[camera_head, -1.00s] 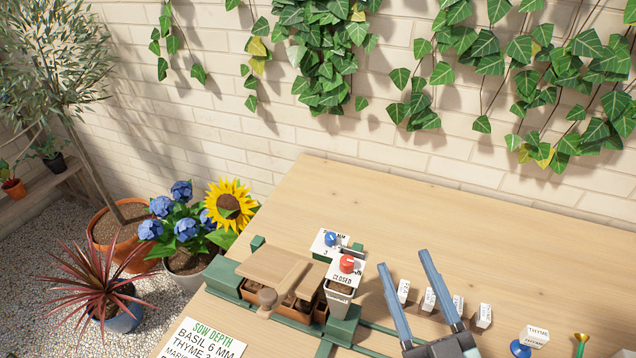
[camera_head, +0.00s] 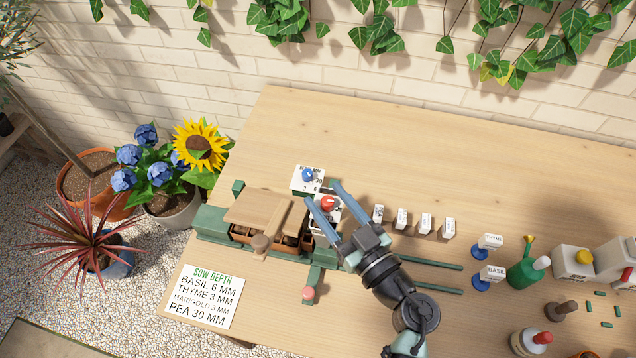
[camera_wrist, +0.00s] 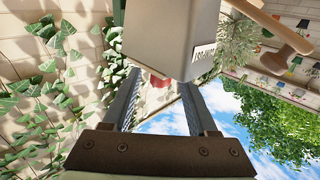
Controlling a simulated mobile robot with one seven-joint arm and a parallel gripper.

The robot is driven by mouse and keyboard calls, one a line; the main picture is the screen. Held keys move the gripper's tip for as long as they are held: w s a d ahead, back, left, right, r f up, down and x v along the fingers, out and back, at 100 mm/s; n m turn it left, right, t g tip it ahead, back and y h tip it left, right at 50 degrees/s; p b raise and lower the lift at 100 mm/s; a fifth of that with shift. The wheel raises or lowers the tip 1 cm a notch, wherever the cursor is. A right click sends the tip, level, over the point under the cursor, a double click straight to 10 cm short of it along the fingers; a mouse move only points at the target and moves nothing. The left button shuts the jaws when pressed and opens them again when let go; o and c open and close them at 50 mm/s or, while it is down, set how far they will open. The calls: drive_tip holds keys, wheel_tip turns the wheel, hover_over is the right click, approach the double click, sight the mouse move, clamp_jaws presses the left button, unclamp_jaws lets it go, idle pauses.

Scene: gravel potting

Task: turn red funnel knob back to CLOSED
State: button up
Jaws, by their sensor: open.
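The red knob (camera_head: 327,203) sits on top of the white funnel box (camera_head: 325,226) on the green rail at the bench's left. In the head view my gripper (camera_head: 323,192) reaches over the box, its two blue fingers apart, one on each side of the knob. In the wrist view the red knob (camera_wrist: 158,81) shows between the open fingers, partly hidden by the pale funnel body (camera_wrist: 168,35). I cannot tell whether either finger touches the knob. The knob's pointer and the CLOSED lettering cannot be read now.
A blue knob (camera_head: 308,174) on a white plate stands just behind. A wooden-lidded seed tray (camera_head: 258,208) is close on the left. Several small white labelled blocks (camera_head: 401,217) stand to the right. The back of the bench (camera_head: 420,150) is clear.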

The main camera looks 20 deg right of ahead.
sight(325, 196)
drive_tip(key=shift+w+a, duration=0.2)
drive_tip(key=shift+w, duration=0.7)
drive_tip(key=shift+w+a, duration=0.2)
drive_tip(key=shift+w, duration=0.7)
clamp_jaws()
